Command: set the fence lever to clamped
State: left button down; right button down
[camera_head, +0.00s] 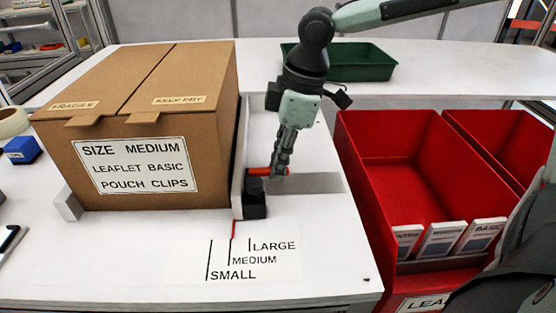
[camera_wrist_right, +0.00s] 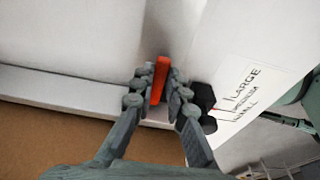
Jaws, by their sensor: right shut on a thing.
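The fence lever (camera_head: 260,171) is a short orange-red bar lying roughly level across the fence. It also shows in the right wrist view (camera_wrist_right: 160,78), upright in the picture between the fingers. My right gripper (camera_head: 281,168) comes down from above and is shut on the lever; its fingers (camera_wrist_right: 158,90) flank the bar on both sides. The fence (camera_head: 239,150) is a pale upright plate along the right side of the carton. A black block (camera_head: 254,205) sits at its front end, just in front of the lever. My left gripper is not in view.
A large carton (camera_head: 135,167) labelled size medium stands against the fence. Printed size marks (camera_head: 250,260) lie in front, with a red pointer (camera_head: 234,229) near the medium line. Red bins (camera_head: 420,150) stand at the right; a green tray (camera_head: 360,65) lies behind.

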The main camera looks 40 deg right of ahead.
jog(key=c, duration=1.5)
grip_release()
jog(key=shift+c, duration=0.2)
jog(key=v, duration=1.2)
